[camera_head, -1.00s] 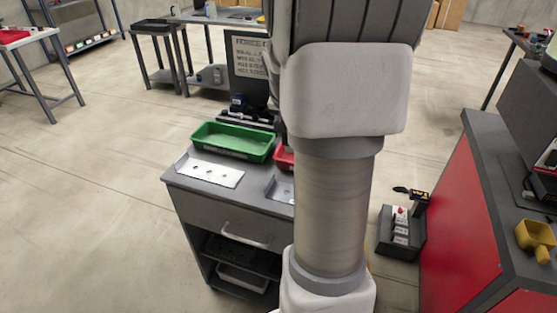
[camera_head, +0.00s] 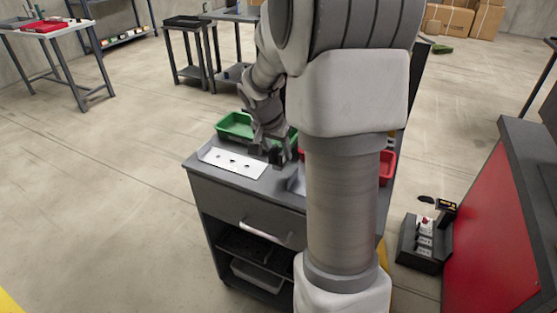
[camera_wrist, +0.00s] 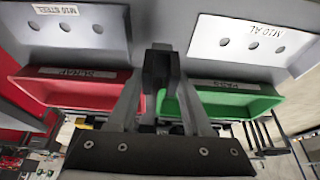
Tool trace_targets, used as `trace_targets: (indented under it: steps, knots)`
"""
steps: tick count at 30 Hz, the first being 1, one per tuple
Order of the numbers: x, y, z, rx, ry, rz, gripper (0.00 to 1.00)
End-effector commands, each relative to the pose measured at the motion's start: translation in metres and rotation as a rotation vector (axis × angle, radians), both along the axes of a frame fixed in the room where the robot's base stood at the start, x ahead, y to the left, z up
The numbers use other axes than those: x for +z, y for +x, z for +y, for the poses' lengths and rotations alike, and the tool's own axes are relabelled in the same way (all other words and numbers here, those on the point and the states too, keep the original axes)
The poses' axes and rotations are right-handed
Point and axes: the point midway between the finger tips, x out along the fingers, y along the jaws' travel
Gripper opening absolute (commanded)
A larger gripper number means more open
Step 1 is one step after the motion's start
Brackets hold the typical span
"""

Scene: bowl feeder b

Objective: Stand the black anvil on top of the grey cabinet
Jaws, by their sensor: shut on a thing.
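The grey cabinet (camera_head: 247,200) stands in front of me, with a drawer above open shelves. My gripper (camera_head: 270,146) points down over its top, between the green tray and my arm's column. In the wrist view my gripper (camera_wrist: 158,92) is shut on the black anvil (camera_wrist: 157,68), a small dark block between the two fingers. The anvil (camera_head: 277,156) also shows small and dark under the gripper in the head view. I cannot tell whether it touches the cabinet top. My arm hides part of the top.
On the cabinet top are a green tray (camera_head: 234,125), a red tray (camera_head: 387,166) and a white plate with holes (camera_head: 233,162); a second plate (camera_wrist: 82,32) shows in the wrist view. A red-sided bench (camera_head: 500,215) and dark box (camera_head: 423,245) stand right.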

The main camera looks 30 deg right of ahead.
Motion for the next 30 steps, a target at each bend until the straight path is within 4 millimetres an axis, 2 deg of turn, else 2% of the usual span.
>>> trace_targets:
  steps: [1, 4, 16, 17, 21, 30]
  knots:
    - [-0.012, 0.0, 0.0, 0.0, 0.003, 0.002, 0.0]
    - [-0.025, 0.0, 0.0, 0.0, 0.001, 0.001, 0.0]
    - [-0.029, 0.0, 0.0, 0.001, 0.0, -0.002, 0.0]
    - [-0.029, 0.0, 0.0, 0.0, 0.001, 0.0, 0.53]
    - [-0.029, 0.0, 0.0, 0.0, 0.001, 0.0, 0.79]
    - [-0.028, 0.0, 0.0, 0.0, 0.001, 0.0, 0.8]
